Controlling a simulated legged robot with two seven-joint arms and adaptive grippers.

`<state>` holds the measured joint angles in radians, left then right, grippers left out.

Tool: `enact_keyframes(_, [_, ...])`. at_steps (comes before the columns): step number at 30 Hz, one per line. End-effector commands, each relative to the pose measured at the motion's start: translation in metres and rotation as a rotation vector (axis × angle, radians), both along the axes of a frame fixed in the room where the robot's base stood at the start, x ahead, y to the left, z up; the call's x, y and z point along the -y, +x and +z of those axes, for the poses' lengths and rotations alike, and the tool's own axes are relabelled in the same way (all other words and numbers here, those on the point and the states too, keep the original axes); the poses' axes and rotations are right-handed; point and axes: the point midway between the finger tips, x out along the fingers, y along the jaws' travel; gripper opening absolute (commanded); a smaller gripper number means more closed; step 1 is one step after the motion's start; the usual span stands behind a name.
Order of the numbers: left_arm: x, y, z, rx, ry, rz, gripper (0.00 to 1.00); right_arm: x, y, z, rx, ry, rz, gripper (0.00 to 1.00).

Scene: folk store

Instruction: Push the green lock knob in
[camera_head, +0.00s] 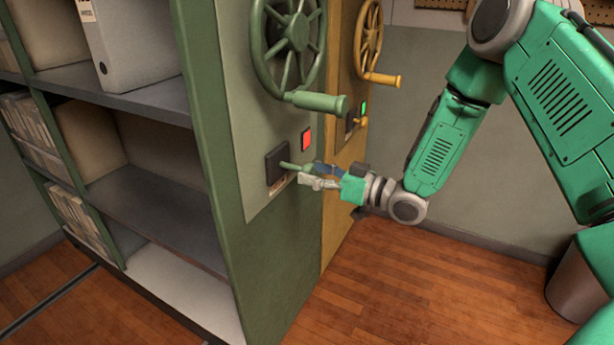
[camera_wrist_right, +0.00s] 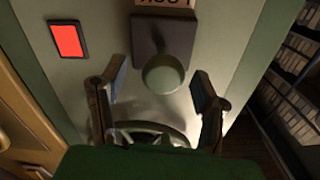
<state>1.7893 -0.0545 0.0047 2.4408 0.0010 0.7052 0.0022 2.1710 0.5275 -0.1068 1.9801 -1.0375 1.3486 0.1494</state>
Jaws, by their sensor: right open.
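The green lock knob (camera_head: 287,165) sticks out from a dark square plate (camera_head: 276,166) on the end panel of the green shelf unit. In the right wrist view the knob's round end (camera_wrist_right: 165,75) faces me, under a partly cut-off label. My right gripper (camera_head: 314,177) is close in front of the knob. Its fingers (camera_wrist_right: 157,78) are open and spread to either side of the knob, with visible gaps. I cannot tell how far the fingertips are from the panel. My left gripper is not in view.
A lit red indicator (camera_head: 307,139) sits beside the lock plate. A green handwheel with a protruding handle (camera_head: 318,102) is above. A yellow unit with its own wheel (camera_head: 369,35) and a green light (camera_head: 364,108) stands behind. Open shelves (camera_head: 150,205) are at left.

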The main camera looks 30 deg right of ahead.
Motion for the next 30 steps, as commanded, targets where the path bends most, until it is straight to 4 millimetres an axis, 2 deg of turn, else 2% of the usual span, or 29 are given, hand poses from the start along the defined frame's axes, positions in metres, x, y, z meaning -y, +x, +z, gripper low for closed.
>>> enact_keyframes(6, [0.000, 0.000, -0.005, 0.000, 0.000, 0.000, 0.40, -0.009, 0.015, 0.000, -0.001, 0.000, 0.000, 0.56])
enact_keyframes(14, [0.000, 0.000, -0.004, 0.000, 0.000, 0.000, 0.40, -0.010, 0.016, 0.000, -0.002, 0.001, 0.000, 0.56])
enact_keyframes(15, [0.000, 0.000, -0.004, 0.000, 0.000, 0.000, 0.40, -0.010, 0.016, 0.000, -0.002, 0.001, 0.000, 0.53])
enact_keyframes(17, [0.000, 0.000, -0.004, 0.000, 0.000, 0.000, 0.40, -0.010, 0.016, 0.000, -0.002, 0.001, 0.000, 0.32])
enact_keyframes(18, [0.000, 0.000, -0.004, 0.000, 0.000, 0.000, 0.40, -0.009, 0.016, 0.000, -0.001, 0.002, 0.000, 0.18])
enact_keyframes(20, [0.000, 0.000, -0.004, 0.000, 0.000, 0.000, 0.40, -0.009, 0.016, 0.000, -0.001, 0.001, -0.001, 0.00])
enact_keyframes(25, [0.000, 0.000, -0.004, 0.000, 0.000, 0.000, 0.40, -0.010, 0.019, 0.000, -0.001, -0.001, -0.001, 0.00])
enact_keyframes(30, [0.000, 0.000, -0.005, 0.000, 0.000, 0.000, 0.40, -0.022, 0.039, 0.000, 0.001, -0.002, 0.000, 0.00])
